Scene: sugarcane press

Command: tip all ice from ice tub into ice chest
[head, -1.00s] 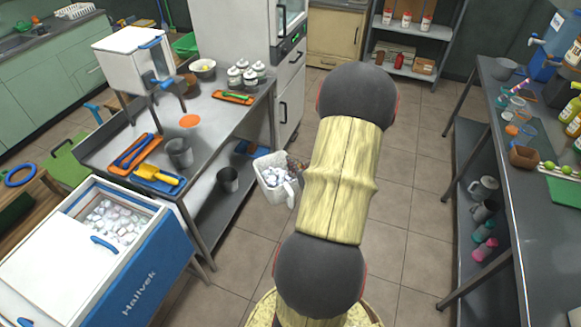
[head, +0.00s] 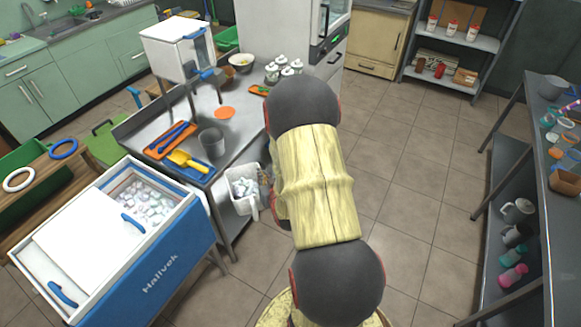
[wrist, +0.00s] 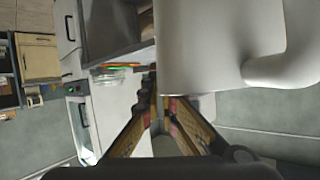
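The ice tub (head: 240,204) is a white container with a side handle, upright and full of pale ice cubes, in the head view. It hangs beside the steel table, right of the ice chest. My gripper (wrist: 165,100) is closed on the tub's wall in the wrist view, where the white tub (wrist: 205,50) and its handle fill the upper right. In the head view my arm mostly hides the gripper. The ice chest (head: 165,270) is blue with a white lid (head: 85,240). Its far right part is open and shows ice cubes (head: 150,203) inside.
A dark counter (head: 550,130) stands at right. Tiled floor (head: 410,180) between them is free.

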